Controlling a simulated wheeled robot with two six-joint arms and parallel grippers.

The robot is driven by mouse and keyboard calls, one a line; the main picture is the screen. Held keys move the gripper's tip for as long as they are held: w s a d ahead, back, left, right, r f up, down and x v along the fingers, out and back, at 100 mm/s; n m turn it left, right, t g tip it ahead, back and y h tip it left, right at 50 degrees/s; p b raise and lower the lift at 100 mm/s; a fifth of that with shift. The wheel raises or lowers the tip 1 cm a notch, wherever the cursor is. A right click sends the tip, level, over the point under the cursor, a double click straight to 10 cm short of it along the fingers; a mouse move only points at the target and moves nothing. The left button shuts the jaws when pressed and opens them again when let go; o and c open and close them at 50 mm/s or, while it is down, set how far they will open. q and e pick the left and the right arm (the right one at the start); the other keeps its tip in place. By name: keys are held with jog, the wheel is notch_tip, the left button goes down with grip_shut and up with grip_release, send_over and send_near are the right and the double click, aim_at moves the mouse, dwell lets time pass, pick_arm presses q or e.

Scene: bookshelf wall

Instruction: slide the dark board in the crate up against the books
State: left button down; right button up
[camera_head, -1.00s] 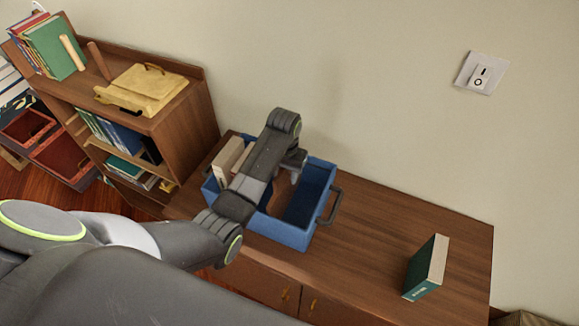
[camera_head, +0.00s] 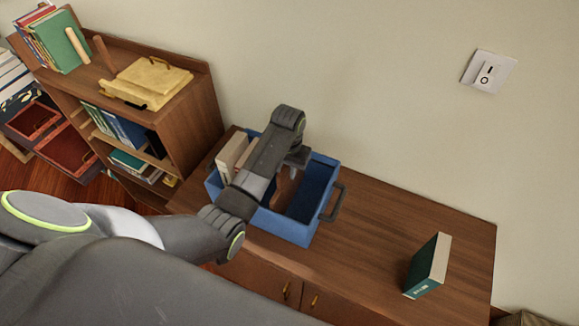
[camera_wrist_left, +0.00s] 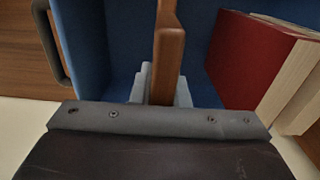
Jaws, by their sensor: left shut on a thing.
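The blue crate (camera_head: 285,228) stands on the low wooden cabinet. Cream-edged books (camera_head: 232,152) stand in its left part. The brown board (camera_head: 287,190) stands upright in the crate, mostly hidden by my left arm. My left gripper (camera_head: 296,160) reaches down into the crate. In the left wrist view, my left gripper (camera_wrist_left: 160,88) is shut on the top part of the board (camera_wrist_left: 168,45). A red book (camera_wrist_left: 248,60) with pale pages is to the right there, with a gap of blue crate floor between it and the board. My right gripper is not in view.
A teal book (camera_head: 428,268) stands alone on the right of the cabinet top (camera_head: 370,225). The crate's dark handle (camera_head: 333,203) sticks out on its right. A shelf unit (camera_head: 185,120) with books and a yellow case (camera_head: 147,84) is at the left.

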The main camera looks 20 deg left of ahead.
pick_arm(q)
jog(key=shift+w+a+r, duration=0.1)
jog(key=shift+w+a, duration=0.1)
jog(key=shift+a, duration=2.8)
jog(key=shift+w+a, duration=0.2)
jog(key=shift+a, duration=2.8)
jog(key=c, duration=1.7)
grip_release()
jog(key=shift+d, duration=0.1)
jog(key=o, duration=0.5)
jog(key=shift+d, duration=0.15)
jog(key=shift+c, duration=0.2)
